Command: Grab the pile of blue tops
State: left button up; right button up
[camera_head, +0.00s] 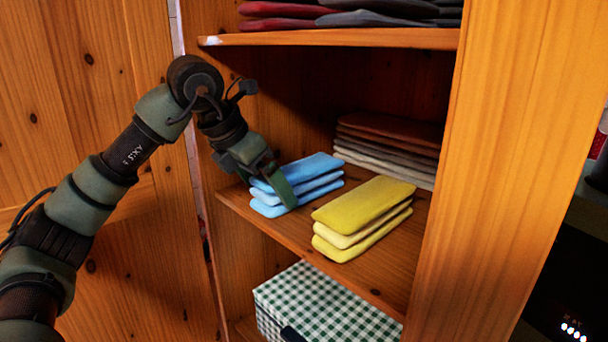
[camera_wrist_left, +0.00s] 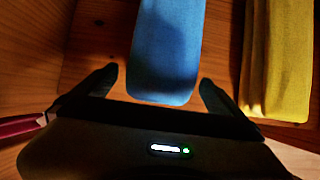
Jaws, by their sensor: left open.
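The pile of blue tops (camera_head: 316,168) lies folded in several layers on the left of the middle shelf, near its front edge. My left gripper (camera_head: 270,184) is at the near left end of the pile, with one finger seen in front of it. In the left wrist view, the blue pile (camera_wrist_left: 168,50) lies between and just beyond the two open fingers of my left gripper (camera_wrist_left: 158,88). A gap shows on both sides, so the fingers are not closed on it. My right gripper is not in view.
A yellow folded pile (camera_head: 362,208) lies close to the right of the blue one. Brown and grey clothes (camera_head: 388,145) are stacked behind. An upper shelf (camera_head: 330,39) is above, a wooden side panel (camera_head: 505,180) to the right, and a green checked box (camera_head: 320,305) below.

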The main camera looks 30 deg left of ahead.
aim_at(301, 164)
pick_arm(q)
jog(key=w, duration=0.1)
jog(key=w+d+p, duration=0.1)
jog(key=w, duration=0.2)
jog(key=shift+w+d+r+p, duration=0.1)
jog(key=shift+d+p, duration=0.2)
jog(key=shift+w+d, duration=0.15)
jog(key=shift+w, duration=0.35)
jog(key=w+p, duration=0.1)
jog(key=w+d+p, duration=0.1)
jog(key=w, duration=0.1)
jog(key=w+p, duration=0.1)
jog(key=shift+w+d+f, duration=0.15)
jog(key=shift+d+f, duration=0.1)
jog(key=shift+w+f+p, duration=0.15)
jog(key=shift+f+p, duration=0.2)
jog(key=shift+f, duration=0.05)
jog(key=c, duration=1.8)
jog(key=shift+r, duration=0.15)
